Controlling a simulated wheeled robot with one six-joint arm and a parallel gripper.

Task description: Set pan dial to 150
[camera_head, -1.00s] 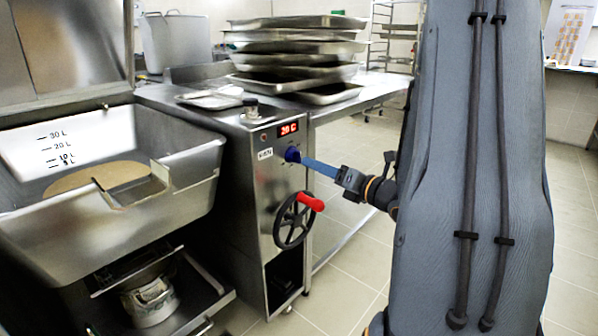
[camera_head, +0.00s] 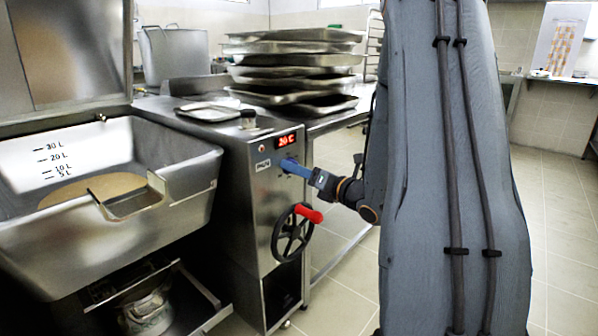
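The pan dial is on the front of the steel control cabinet (camera_head: 262,210), below a red lit display (camera_head: 286,140). The display seems to read 30 C, but its first digit is blurred. My gripper (camera_head: 288,165) has its blue fingers at the dial's place on the panel. The fingers and wrist hide the dial, so its pointer does not show. I cannot tell whether the fingers are closed around it. The tilting pan (camera_head: 190,180) with litre marks on its inner wall stands left of the cabinet.
A black handwheel with a red handle (camera_head: 308,213) sticks out just below my gripper. Stacked steel trays (camera_head: 290,70) stand on the counter behind. Open tiled floor lies to the right.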

